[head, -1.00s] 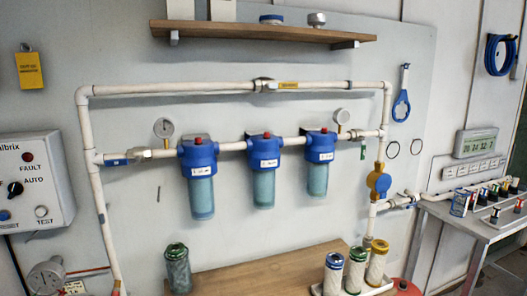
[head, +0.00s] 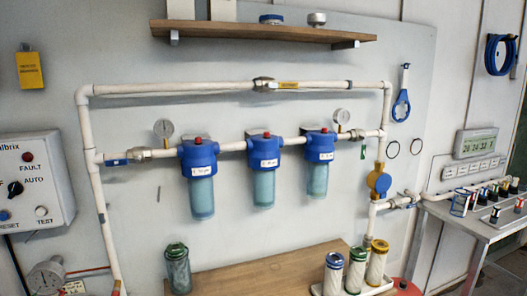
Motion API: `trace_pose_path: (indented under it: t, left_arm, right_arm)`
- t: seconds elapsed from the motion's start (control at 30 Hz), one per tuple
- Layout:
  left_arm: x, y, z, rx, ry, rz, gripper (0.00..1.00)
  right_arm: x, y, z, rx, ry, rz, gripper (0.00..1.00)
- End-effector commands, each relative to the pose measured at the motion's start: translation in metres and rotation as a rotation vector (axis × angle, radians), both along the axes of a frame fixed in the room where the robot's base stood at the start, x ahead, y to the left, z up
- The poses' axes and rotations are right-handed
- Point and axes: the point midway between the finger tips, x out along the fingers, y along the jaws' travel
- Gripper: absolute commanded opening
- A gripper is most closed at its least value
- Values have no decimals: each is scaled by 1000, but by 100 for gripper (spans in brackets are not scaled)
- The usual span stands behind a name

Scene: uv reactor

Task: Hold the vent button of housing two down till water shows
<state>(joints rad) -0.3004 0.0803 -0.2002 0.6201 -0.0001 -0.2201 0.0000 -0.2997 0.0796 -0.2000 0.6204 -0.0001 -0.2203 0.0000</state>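Three filter housings with blue heads and clear blue-green bowls hang in a row on the white pipe. The middle housing (head: 264,187) has a red vent button (head: 266,134) on top of its head. The left housing (head: 201,196) and the right housing (head: 318,179) have red buttons too. Labels on the heads are too small to read surely. No water shows at the middle button. Neither of my grippers is in view, and nothing touches the buttons.
A wooden bench (head: 250,276) stands below, with a green-capped cartridge (head: 177,268) at left and several cartridges in a tray at right. A shelf (head: 262,32) hangs above. Gauges (head: 163,128) flank the housings. A control box (head: 30,185) is at left. Space before the housings is clear.

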Motion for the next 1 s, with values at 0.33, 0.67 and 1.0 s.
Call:
trace_pose_path:
  t: [0.33,0.67,1.0]
  left_arm:
    - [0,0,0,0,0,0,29]
    - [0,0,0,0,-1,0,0]
    - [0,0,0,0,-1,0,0]
  right_arm:
    - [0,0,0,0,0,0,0]
    - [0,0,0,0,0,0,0]
    - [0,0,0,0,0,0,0]
